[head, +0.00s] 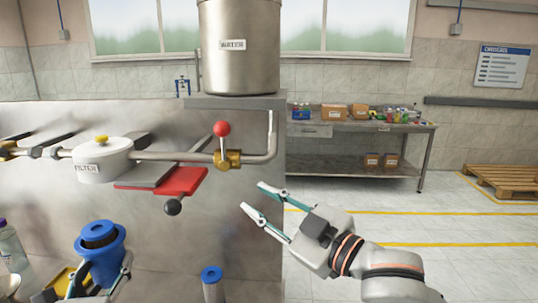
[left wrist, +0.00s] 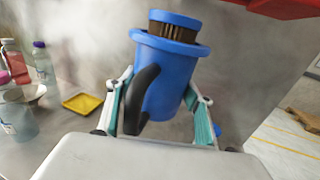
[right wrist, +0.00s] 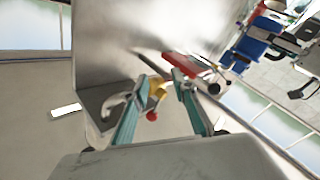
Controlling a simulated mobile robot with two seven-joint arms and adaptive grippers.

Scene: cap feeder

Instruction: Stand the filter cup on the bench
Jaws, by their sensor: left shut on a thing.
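The filter cup is a blue cup (head: 104,265) with a wide rim and a dark handle; a brown ribbed filter with a blue top sits in its mouth. In the left wrist view the cup (left wrist: 170,85) is mouth up and slightly tilted, its handle facing the camera. My left gripper (head: 100,284) is shut on it, with a teal finger on either side. The cup is low at the left of the head view; its bottom is hidden there. The bench (left wrist: 60,145) shows at the left wrist view's left. My right gripper (head: 254,197) is open and empty, right of the red plate.
A white filter housing (head: 103,160), a red plate (head: 180,181) and a red-knobbed valve (head: 228,158) hang above. A blue-topped cylinder (head: 212,286) stands right of the cup. A yellow tray (left wrist: 83,102) and several bottles are at left. Bench between cup and cylinder looks clear.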

